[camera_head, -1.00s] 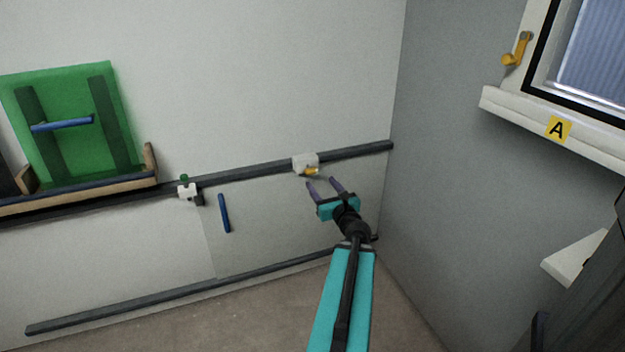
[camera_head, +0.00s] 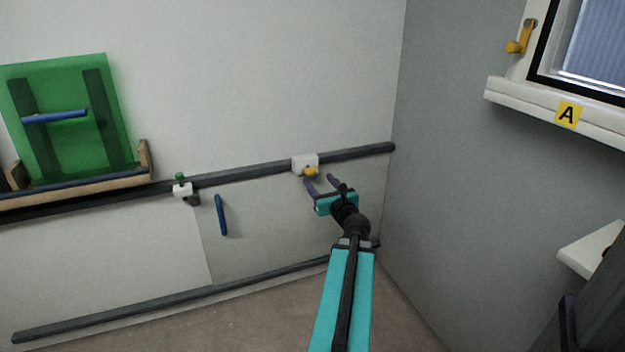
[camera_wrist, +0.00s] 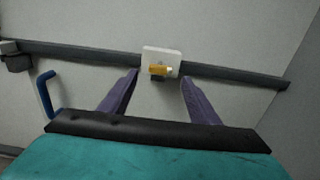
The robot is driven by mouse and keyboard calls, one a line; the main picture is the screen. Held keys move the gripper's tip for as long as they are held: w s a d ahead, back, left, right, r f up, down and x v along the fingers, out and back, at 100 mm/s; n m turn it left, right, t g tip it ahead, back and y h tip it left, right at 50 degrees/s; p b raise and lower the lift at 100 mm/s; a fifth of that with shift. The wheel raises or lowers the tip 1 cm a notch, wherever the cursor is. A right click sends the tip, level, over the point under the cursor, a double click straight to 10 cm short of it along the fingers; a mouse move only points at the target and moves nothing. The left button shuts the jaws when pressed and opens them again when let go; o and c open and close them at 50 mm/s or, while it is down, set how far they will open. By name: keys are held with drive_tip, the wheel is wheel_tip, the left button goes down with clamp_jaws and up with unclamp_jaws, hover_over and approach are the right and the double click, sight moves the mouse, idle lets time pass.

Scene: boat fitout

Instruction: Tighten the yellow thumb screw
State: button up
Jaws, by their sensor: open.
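The yellow thumb screw (camera_head: 310,171) sits on the lower front of a white block (camera_head: 305,161) on the upper dark rail. In the wrist view the thumb screw (camera_wrist: 160,71) shows below the middle of the white block (camera_wrist: 161,54), seen between the two finger lines. My gripper (camera_head: 321,183) is open and empty, with purple fingers pointing at the wall just below and in front of the block. The gripper (camera_wrist: 158,88) appears apart from the screw. The exact gap in depth is hard to tell.
The dark rail (camera_head: 245,174) runs along the wall. A second white block with a green knob (camera_head: 180,177) is on it to the left. A blue handle (camera_head: 221,215) is on the panel below. A grey side wall (camera_head: 445,190) stands to the right.

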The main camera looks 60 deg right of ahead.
sight(312, 172)
drive_tip(key=shift+w+d+f+b, duration=0.1)
drive_tip(key=shift+w+d+b, duration=0.25)
drive_tip(key=shift+b, duration=1.55)
drive_tip(key=shift+w+d, duration=0.1)
drive_tip(key=shift+w, duration=0.05)
drive_tip(key=shift+b+x, duration=0.55)
drive_tip(key=shift+x, duration=2)
drive_tip(key=c, duration=1)
drive_tip(key=shift+c, duration=0.3)
